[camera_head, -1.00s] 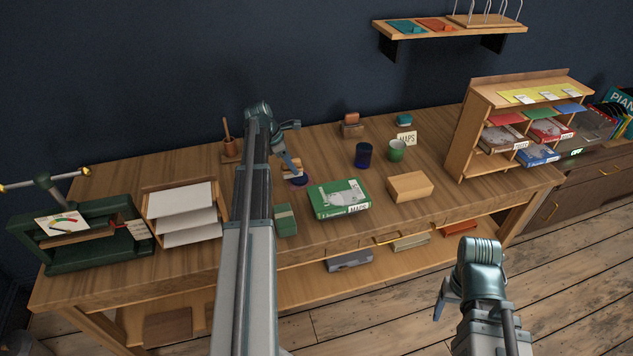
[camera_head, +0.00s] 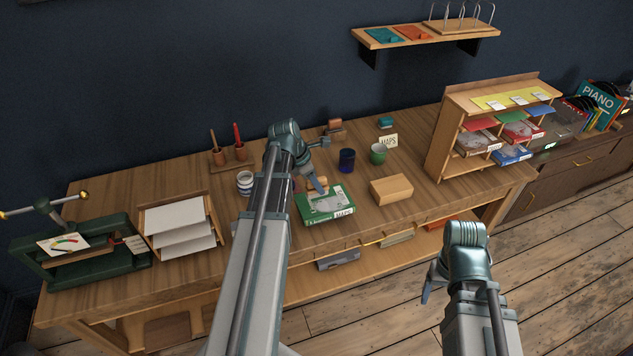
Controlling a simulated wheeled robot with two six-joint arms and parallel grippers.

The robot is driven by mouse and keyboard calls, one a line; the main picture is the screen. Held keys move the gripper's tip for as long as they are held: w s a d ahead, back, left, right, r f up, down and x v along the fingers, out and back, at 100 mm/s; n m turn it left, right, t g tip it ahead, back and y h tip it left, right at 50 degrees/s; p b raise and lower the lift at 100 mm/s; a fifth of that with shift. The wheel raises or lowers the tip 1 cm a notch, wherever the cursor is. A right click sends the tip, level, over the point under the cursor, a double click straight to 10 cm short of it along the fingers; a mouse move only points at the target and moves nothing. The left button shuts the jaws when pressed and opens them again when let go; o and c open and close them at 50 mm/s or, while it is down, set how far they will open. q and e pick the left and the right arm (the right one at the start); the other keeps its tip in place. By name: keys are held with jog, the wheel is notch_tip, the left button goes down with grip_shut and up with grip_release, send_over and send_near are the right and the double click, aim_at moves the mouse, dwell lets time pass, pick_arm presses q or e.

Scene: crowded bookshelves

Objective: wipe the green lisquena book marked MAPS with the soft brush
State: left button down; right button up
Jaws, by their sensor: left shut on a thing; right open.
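The green book marked MAPS (camera_head: 336,205) lies flat near the front of the wooden workbench, its label on the front edge. My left gripper (camera_head: 319,184) is shut on a small tan wooden thing, seemingly the soft brush (camera_head: 311,184), at the book's back edge. The gripper and arm hide most of the brush; I cannot tell whether it touches the cover. My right gripper (camera_head: 428,284) is open and empty, in front of the bench over the floor.
A tan block (camera_head: 391,190) lies right of the book. A dark blue cup (camera_head: 347,160), a green cup (camera_head: 378,154) and a MAPS card (camera_head: 388,142) stand behind. A white paper tray (camera_head: 177,229) and a green press (camera_head: 84,251) stand left; a book rack (camera_head: 446,142) stands right.

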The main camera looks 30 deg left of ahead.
aim_at(317, 196)
pick_arm(q)
jog(key=shift+f+b, duration=2.7)
jog(key=shift+f, duration=0.15)
jog(key=shift+f+b, duration=1)
jog(key=shift+w+d, duration=0.1)
jog(key=shift+w+d+r, duration=0.15)
jog(key=shift+w+d, duration=0.85)
jog(key=shift+w, duration=0.2)
jog(key=shift+w+d, duration=1.25)
jog(key=shift+w, duration=0.2)
jog(key=shift+d, duration=0.1)
jog(key=shift+w+d, duration=0.55)
jog(key=shift+w, duration=0.2)
jog(key=shift+w+d, duration=0.55)
jog(key=shift+w, duration=0.15)
